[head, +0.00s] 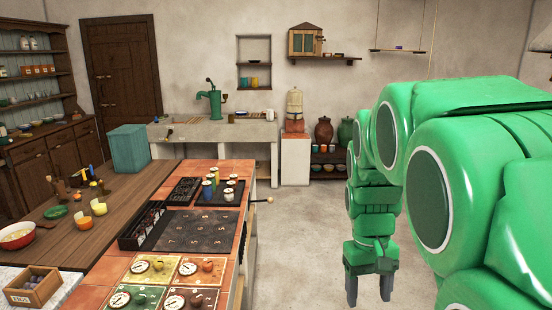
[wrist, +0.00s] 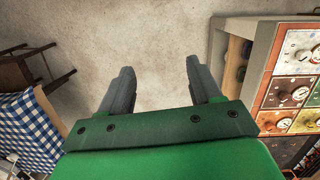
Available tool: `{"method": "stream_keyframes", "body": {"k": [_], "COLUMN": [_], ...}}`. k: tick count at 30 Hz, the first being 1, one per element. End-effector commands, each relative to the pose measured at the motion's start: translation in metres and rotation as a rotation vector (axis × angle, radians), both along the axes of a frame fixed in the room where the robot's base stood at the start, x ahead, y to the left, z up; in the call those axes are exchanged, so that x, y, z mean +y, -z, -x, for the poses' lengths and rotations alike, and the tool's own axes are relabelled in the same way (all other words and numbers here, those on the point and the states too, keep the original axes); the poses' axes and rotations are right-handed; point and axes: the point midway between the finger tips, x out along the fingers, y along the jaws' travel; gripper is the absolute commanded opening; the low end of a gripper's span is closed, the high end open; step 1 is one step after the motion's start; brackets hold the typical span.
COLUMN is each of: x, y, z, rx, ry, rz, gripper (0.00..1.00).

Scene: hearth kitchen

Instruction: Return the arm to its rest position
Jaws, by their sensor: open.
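My green arm fills the right side of the head view, bent with its lower part hanging down. My gripper (head: 369,287) points at the floor to the right of the tiled counter, with its grey fingers apart. In the wrist view my gripper (wrist: 156,80) also shows open, with two grey fingers and bare floor between them. Nothing is held. Part of the arm nearest the camera is cut off by the frame edge.
The tiled counter (head: 222,262) with dials stands left of my gripper. In the wrist view a blue checked cloth (wrist: 32,128) and a wooden chair (wrist: 28,68) are at left. Open floor (head: 305,235) lies between counter and arm. A stone sink (head: 225,133) stands behind.

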Motion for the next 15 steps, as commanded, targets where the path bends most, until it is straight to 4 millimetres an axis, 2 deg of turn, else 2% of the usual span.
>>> {"method": "stream_keyframes", "body": {"k": [3, 15], "x": [0.001, 0.012], "y": [0.003, 0.022], "z": [0.035, 0.141], "rx": [0.012, 0.038], "ry": [0.032, 0.102], "rz": [-0.009, -0.029], "gripper": [0.64, 0.64]}}
